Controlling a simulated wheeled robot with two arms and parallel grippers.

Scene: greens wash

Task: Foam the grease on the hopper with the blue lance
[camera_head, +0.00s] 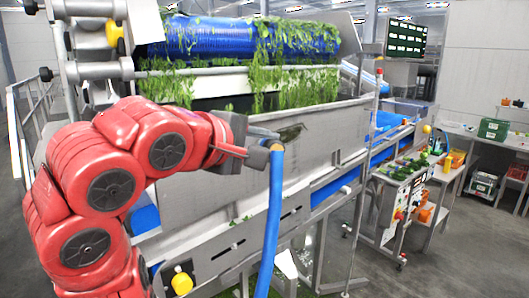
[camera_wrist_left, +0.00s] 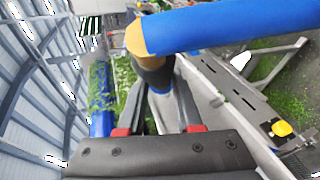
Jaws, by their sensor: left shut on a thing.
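My left gripper (camera_head: 262,150) is shut on the blue lance (camera_head: 272,215), in front of the hopper. The blue length hangs down from the gripper, and its tan end (camera_wrist_left: 136,40) shows in the left wrist view. There the left gripper (camera_wrist_left: 158,85) has its fingers around a dark part of the lance (camera_wrist_left: 215,27). The hopper (camera_head: 215,190) is a grey metal wall below the blue roller. A dark smear (camera_head: 291,133) that looks like grease is on its upper part, just right of the gripper. I see no foam on it. My right gripper is not in view.
A blue roller (camera_head: 220,38) draped with greens spans the top of the machine. A blue conveyor (camera_head: 340,184) runs below the hopper. A control panel (camera_head: 402,198) stands to the right, with a side table (camera_head: 490,140) beyond. Open floor lies at the lower right.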

